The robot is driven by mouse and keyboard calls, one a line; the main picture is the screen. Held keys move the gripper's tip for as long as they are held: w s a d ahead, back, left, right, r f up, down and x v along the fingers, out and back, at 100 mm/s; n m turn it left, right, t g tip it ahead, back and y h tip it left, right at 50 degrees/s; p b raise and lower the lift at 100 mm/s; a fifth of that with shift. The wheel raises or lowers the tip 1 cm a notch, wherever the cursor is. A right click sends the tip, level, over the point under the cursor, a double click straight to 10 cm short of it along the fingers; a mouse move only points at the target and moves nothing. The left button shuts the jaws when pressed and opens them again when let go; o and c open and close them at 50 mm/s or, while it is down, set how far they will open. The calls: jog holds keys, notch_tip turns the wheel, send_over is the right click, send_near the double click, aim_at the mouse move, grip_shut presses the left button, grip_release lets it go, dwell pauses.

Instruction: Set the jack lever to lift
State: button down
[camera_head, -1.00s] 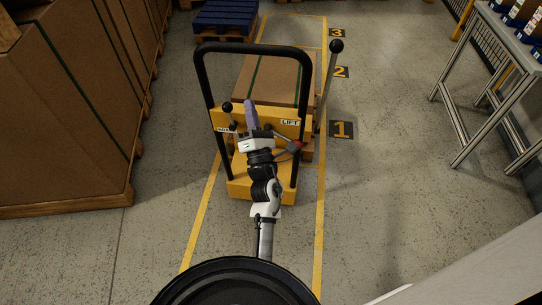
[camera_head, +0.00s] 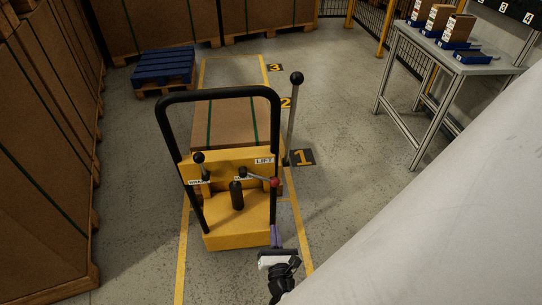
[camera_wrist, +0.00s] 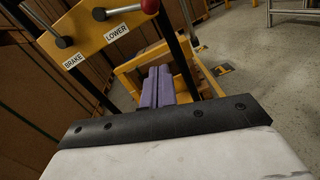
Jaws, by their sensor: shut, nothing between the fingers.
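The yellow jack (camera_head: 235,225) stands with its black handle frame upright. Its panel carries a LIFT label (camera_head: 264,160) at upper right. A lever with a red knob (camera_head: 275,182) points right and slightly down from its pivot, the knob just below the LIFT label. In the wrist view the red knob (camera_wrist: 150,6) is at the top edge, right of the LOWER label (camera_wrist: 116,33). My gripper (camera_head: 276,236) is low at the jack's right side, below and apart from the knob. Its purple fingers (camera_wrist: 158,88) are together and empty.
A black-knobbed lever (camera_head: 198,158) stands above the BRAKE label (camera_wrist: 74,60). A tall lever (camera_head: 296,78) rises at the jack's right. A carton (camera_head: 225,125) sits behind the panel. Big cartons (camera_head: 45,180) line the left. A table (camera_head: 470,66) stands right. Floor between is clear.

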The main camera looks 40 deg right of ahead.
jog(key=w+d+r+p, duration=0.4)
jog(key=w+d, duration=0.2)
jog(key=w, duration=0.2)
jog(key=shift+w+d+r, duration=0.25)
jog(key=shift+w+r, duration=0.05)
jog(key=shift+r, duration=0.05)
dwell(0.5)
